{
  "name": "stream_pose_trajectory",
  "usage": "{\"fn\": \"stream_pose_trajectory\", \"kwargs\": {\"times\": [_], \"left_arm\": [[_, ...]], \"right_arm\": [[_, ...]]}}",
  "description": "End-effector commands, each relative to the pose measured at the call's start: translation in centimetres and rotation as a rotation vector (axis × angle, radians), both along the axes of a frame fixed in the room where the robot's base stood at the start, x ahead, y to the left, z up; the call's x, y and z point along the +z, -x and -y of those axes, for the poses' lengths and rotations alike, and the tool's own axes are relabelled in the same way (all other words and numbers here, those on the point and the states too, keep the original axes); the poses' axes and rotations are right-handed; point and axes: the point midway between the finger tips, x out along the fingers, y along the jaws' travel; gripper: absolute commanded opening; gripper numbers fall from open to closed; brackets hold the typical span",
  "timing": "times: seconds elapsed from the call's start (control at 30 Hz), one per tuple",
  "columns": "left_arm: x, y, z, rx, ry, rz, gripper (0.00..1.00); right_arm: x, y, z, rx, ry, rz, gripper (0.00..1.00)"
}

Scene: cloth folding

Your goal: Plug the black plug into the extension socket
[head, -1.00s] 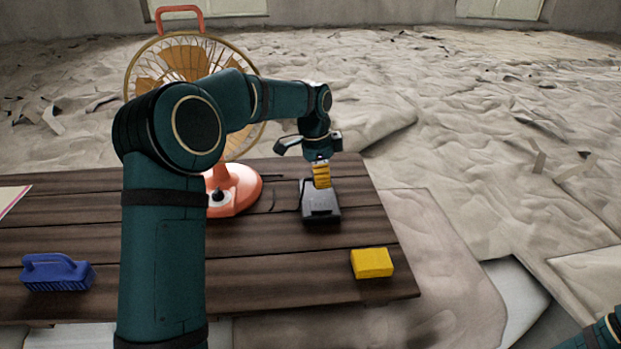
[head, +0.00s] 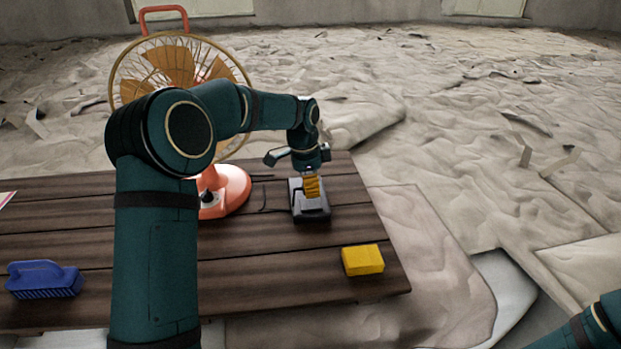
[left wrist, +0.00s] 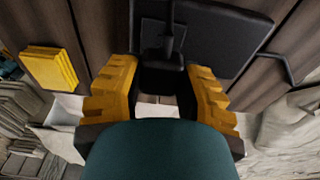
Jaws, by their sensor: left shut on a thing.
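The extension socket (head: 313,211) is a dark grey block lying on the table near its far right part. My left gripper (head: 312,188) points down at it, with its yellow fingers low over the block. In the left wrist view the fingers (left wrist: 160,90) are shut on the black plug (left wrist: 160,76), whose cord runs up the picture. The socket (left wrist: 232,38) lies just past the plug there. The plug's prongs and the socket holes are hidden, so I cannot tell whether the plug is in. My right gripper is out of view; only part of that arm shows at the lower right.
An orange fan (head: 228,190) stands on the wooden table (head: 250,285), left of the socket. A yellow block (head: 362,260) lies near the right edge. A blue brush (head: 45,281) lies at the left. The table's front middle is clear.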

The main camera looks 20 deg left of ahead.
Motion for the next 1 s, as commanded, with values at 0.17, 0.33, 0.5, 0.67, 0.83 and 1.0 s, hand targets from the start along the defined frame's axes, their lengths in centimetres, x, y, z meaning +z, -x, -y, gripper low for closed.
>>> {"fn": "stream_pose_trajectory", "kwargs": {"times": [0.17,0.33,0.5,0.67,0.83,1.0], "left_arm": [[-1.9,0.0,0.0,0.0,0.0,0.0,0.05],[-2.6,0.0,0.0,0.0,0.0,0.001,0.05],[-2.6,0.0,0.0,0.0,0.0,0.001,0.05],[-2.6,0.0,0.0,0.0,0.0,0.001,0.05],[-2.6,0.0,0.0,0.0,0.0,0.001,0.05],[-2.6,0.0,0.0,0.0,0.0,0.001,0.05]], "right_arm": [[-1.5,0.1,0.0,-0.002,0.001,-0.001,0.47],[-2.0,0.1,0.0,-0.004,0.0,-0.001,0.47],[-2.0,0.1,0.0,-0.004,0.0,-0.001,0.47],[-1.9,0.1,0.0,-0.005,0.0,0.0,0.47],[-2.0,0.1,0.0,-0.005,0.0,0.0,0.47],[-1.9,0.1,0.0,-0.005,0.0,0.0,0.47]]}}
